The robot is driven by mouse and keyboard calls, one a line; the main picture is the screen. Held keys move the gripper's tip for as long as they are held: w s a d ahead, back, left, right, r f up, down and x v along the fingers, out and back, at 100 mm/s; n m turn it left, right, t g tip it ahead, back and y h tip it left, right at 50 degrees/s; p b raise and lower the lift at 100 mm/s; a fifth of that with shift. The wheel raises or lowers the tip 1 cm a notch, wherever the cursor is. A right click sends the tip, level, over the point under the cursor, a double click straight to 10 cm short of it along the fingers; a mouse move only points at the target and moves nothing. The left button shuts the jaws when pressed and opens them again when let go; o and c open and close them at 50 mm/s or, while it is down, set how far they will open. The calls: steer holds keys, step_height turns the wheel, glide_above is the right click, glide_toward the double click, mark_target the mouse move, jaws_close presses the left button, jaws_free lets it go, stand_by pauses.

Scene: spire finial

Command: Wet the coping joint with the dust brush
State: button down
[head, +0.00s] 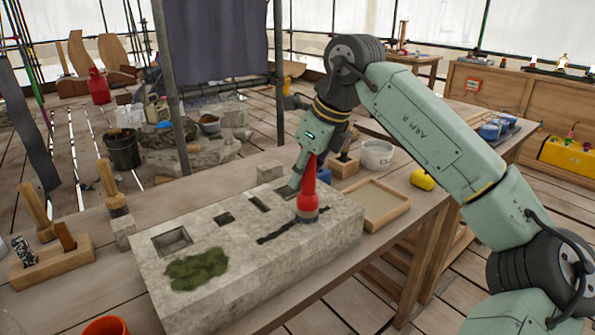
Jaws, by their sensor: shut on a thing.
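My gripper (302,172) is shut on a red-handled tool, which I take to be the dust brush (307,199). It stands roughly upright, with its wide red lower part and short greyish end down at the top of the pale stone block (215,285). A dark line, apparently the coping joint (278,234), runs across the stone top just left of the brush's foot. The brush end appears to touch the stone at the line's right end, but the exact contact is hard to tell. The gripper fingers partly hide the handle's top.
The stone has several square recesses and a green moss patch (196,269). A shallow wooden tray (372,206), a white bucket (377,155) and a yellow object (422,180) lie to the right. Wooden-handled tools (112,188) stand at left. An orange container (106,326) is in front.

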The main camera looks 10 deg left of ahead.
steer(key=shift+w+d, duration=0.5)
steer(key=shift+w, duration=0.1)
steer(key=shift+w+d+p, duration=0.1)
steer(key=shift+p, duration=0.25)
steer(key=shift+w+d+p, duration=0.7)
steer(key=shift+w+d, duration=0.15)
steer(key=shift+w, duration=0.25)
step_height(320, 180, up, 7)
steer(key=p, duration=0.5)
steer(key=shift+s, duration=0.1)
